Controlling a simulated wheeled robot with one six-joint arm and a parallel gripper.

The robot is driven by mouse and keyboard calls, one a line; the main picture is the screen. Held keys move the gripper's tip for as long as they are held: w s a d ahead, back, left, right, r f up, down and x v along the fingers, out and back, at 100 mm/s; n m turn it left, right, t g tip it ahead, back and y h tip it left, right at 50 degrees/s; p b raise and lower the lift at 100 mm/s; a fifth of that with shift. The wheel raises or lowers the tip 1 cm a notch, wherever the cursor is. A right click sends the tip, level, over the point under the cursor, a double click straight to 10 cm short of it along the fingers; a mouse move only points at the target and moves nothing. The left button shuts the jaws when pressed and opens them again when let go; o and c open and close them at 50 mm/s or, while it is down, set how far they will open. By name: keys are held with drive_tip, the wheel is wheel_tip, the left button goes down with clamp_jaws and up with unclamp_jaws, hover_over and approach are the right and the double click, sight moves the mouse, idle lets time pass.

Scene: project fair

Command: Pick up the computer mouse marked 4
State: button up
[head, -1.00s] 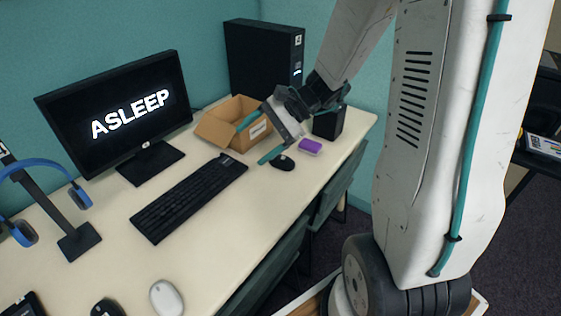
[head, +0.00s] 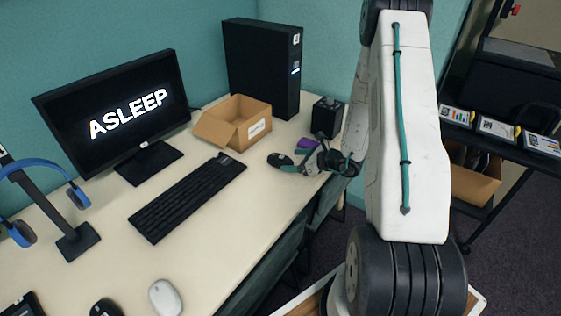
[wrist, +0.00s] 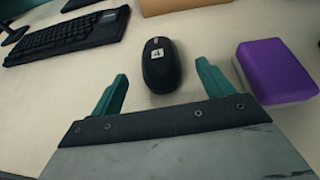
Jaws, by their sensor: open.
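The black computer mouse marked 4 (wrist: 161,65) lies on the desk in the wrist view, its white label facing up. It also shows in the head view (head: 279,160) at the desk's right part. My gripper (wrist: 161,88) is open and empty, its two teal fingers pointing toward the mouse. The mouse lies just beyond the fingertips, roughly centred between them. In the head view my gripper (head: 290,165) is low over the desk at the near right side of the mouse. I cannot tell its exact height.
A purple block (wrist: 279,70) lies close to the right finger. A keyboard (head: 190,196), an open cardboard box (head: 238,125) and a small black box (head: 326,118) stand around. A white mouse (head: 166,297) and another black mouse (head: 107,308) lie at the near desk edge.

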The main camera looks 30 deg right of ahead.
sight(288, 160)
drive_tip(key=x, duration=0.5)
drive_tip(key=shift+s+f, duration=0.1)
drive_tip(key=shift+f, duration=0.05)
drive_tip(key=c, duration=1.1)
